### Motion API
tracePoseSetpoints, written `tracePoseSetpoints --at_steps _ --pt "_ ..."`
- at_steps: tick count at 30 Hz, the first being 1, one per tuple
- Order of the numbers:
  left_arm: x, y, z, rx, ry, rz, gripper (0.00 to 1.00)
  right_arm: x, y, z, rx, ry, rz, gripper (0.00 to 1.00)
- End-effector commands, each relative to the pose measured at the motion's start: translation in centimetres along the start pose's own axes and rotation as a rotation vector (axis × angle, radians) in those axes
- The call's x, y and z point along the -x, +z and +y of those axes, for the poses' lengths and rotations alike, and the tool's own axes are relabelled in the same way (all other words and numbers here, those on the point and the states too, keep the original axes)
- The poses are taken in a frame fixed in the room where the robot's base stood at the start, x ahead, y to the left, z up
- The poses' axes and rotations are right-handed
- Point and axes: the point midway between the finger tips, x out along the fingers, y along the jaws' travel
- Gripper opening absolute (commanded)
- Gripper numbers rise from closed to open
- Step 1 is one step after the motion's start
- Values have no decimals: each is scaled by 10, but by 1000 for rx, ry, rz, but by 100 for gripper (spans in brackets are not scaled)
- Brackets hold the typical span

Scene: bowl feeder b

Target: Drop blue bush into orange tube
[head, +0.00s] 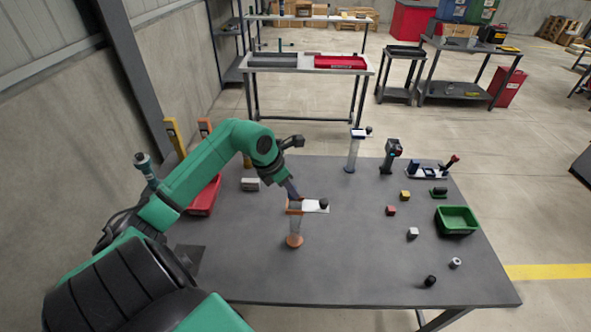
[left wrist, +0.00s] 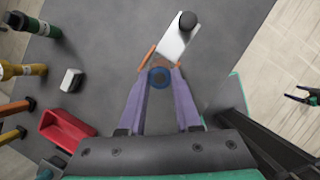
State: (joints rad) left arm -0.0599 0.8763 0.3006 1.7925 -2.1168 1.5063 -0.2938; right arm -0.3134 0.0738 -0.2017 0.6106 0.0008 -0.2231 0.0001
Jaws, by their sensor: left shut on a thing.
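My left gripper (head: 292,198) is at the top of the orange tube (head: 294,240), a clear upright tube with an orange base and rim on the table. In the left wrist view its purple fingers (left wrist: 158,82) are shut on the blue bush (left wrist: 159,72), a small blue ring. The bush appears over the orange top (left wrist: 150,57) of the tube; the gap between them cannot be judged. In the head view the gripper hides the bush. A green and dark shape at the right edge of the left wrist view may be my right gripper; its jaws are unclear.
A white plate (head: 311,206) with a black knob (head: 324,203) extends right from the tube's top. A similar blue-topped tube (head: 350,152) stands farther back. A red bin (head: 203,198) is left, a green bin (head: 456,221) right. Several small blocks lie between.

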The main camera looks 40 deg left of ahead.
Motion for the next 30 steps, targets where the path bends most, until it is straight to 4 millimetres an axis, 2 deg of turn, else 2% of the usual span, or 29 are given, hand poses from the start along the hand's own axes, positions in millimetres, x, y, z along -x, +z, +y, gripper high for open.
tracePoseSetpoints --at_steps 2,5,10,13,17,20,21,23,30 --pt "-12 -5 -1 2 -3 2 0 0 11 -1 0 -2 -17 85" --pt "-24 -10 0 3 -2 1 0 2 11 -1 1 -1 -17 85" --pt "-40 -17 0 1 -2 1 0 4 -23 7 3 10 39 85" --pt "-44 -18 0 0 -1 1 0 4 -34 10 3 14 58 85" --pt "-45 -19 -1 -1 -1 2 0 4 -29 10 3 14 48 85" --pt "-45 -19 -1 -1 -1 3 0 3 -14 8 2 11 25 85" --pt "-45 -19 -1 -1 -1 3 47 3 -9 7 2 10 17 85" --pt "-45 -19 -1 -1 -1 3 67 3 -5 7 1 9 9 85" --pt "-45 -20 -1 -1 -1 5 67 3 -12 8 1 11 20 85"
